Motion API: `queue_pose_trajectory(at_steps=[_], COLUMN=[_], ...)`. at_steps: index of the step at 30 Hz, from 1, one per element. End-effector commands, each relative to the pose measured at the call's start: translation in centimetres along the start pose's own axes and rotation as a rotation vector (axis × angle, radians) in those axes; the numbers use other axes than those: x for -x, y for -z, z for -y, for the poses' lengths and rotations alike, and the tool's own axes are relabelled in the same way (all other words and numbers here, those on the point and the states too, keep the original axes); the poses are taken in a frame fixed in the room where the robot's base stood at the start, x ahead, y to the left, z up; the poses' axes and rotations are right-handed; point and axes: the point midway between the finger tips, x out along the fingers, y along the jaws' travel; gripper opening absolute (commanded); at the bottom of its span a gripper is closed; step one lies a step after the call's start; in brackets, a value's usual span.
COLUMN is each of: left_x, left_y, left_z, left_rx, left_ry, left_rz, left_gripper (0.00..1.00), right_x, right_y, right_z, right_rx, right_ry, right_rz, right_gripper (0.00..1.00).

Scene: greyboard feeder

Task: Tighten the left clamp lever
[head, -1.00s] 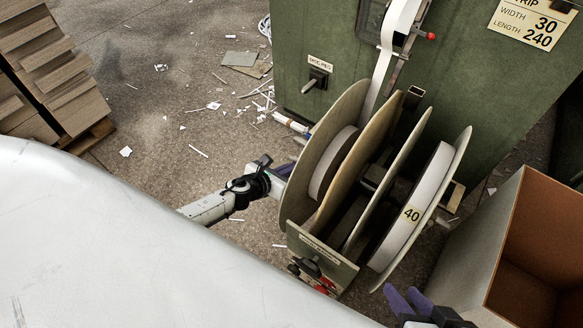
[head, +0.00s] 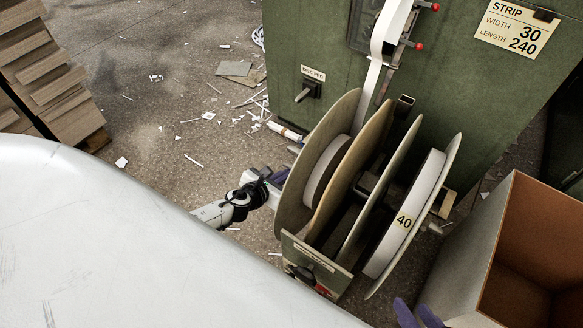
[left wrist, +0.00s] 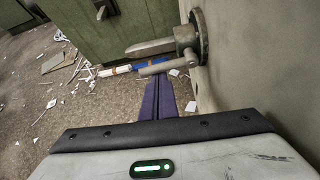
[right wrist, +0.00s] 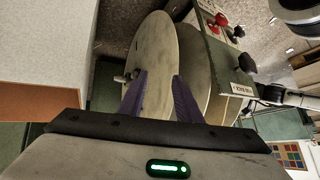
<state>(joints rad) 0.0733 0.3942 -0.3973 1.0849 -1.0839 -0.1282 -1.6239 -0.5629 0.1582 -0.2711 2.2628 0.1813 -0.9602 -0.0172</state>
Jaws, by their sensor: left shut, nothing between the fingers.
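The left clamp lever (left wrist: 160,47) is a grey metal lever on a round hub on the reel's outer left side, seen in the left wrist view. It points left, with a thinner bar below it. My left gripper (left wrist: 158,98) has its purple fingers together and empty, just below the lever and apart from it. In the head view my left gripper (head: 280,176) is beside the left reel flange (head: 292,200), which hides the lever. My right gripper (right wrist: 160,82) is open and empty, its fingers apart before the right-hand flange (right wrist: 158,55).
The green machine (head: 330,60) stands behind the reels. A small panel (head: 318,266) with knobs is at the reels' front. An open cardboard box (head: 480,240) is at the right. Stacked board (head: 45,80) is at far left. Paper scraps litter the floor (head: 180,100).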

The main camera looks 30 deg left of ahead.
Motion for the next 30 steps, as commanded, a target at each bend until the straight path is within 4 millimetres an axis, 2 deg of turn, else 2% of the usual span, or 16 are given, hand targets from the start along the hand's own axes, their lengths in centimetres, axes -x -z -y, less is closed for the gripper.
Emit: queue_pose_trajectory(at_steps=[12,30], left_x=[0.7,0.8], left_y=[-1.3,-1.5], left_z=[0.1,0.3], left_rx=[0.001,0.001], left_ry=[0.000,0.002], left_rz=[0.003,0.003], left_gripper=[0.00,0.00], right_x=[1.0,0.9], right_y=[0.3,-0.1], right_z=[-0.6,-0.6], right_rx=[-0.028,-0.037], right_ry=[-0.030,-0.032], right_rz=[-0.038,-0.041], right_gripper=[0.31,0.31])
